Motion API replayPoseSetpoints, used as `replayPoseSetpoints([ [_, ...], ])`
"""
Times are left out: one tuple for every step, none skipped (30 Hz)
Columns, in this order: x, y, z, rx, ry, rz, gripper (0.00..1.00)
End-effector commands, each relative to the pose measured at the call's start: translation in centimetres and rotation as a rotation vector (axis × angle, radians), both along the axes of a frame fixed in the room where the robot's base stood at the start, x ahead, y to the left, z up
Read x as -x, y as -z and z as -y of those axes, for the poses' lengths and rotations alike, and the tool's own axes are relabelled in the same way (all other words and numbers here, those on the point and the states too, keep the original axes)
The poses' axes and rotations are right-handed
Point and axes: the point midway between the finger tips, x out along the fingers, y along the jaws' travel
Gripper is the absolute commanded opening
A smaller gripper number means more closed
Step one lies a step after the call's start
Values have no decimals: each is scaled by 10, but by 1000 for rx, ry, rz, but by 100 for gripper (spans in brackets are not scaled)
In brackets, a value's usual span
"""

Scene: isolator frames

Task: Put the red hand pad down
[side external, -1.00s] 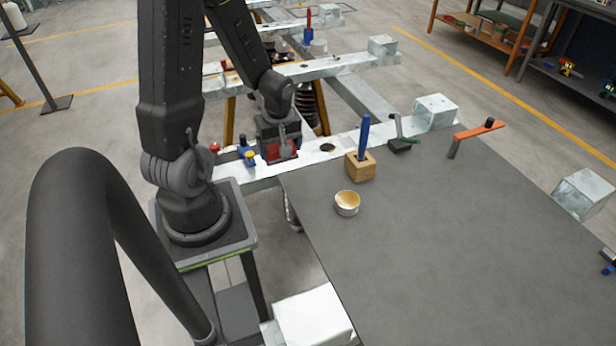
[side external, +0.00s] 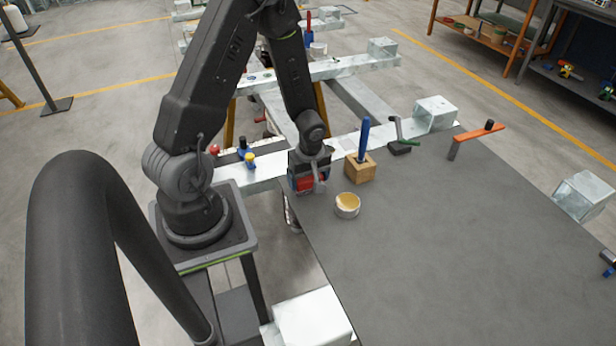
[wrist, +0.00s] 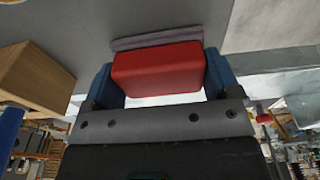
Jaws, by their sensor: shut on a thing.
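The red hand pad (wrist: 158,70) is a red block with a thin grey-purple layer on its far face. In the wrist view it sits between the two blue fingers of my gripper (wrist: 160,80), which is shut on it. In the side external view my gripper (side external: 304,186) is at the left edge of the dark grey table (side external: 450,250), and a bit of the red hand pad (side external: 305,183) shows there. I cannot tell whether the pad touches the table.
A wooden block (side external: 360,170) with a blue handle stands just right of my gripper. A small cup (side external: 347,205) of yellowish stuff stands just in front. The table's middle is clear.

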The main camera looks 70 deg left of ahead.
Motion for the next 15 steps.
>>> replayPoseSetpoints([
  [0, 0, 0, 0, 0, 0, 64],
  [0, 0, 0, 0, 0, 0, 64],
  [0, 0, 0, 0, 0, 0, 64],
  [0, 0, 0, 0, 0, -1, 64],
  [0, 1, 0, 0, 1, -1, 64],
  [0, 3, 0, 0, 2, -1, 64],
  [0, 3, 0, 0, 2, -1, 64],
  [0, 3, 0, 0, 2, -1, 85],
  [0, 3, 0, 0, 2, -1, 89],
  [0, 3, 0, 0, 1, -1, 92],
  [0, 3, 0, 0, 1, -1, 95],
  [0, 3, 0, 0, 1, -1, 99],
  [0, 3, 0, 0, 1, -1, 100],
  [0, 3, 0, 0, 1, -1, 100],
  [0, 3, 0, 0, 1, -2, 100],
])
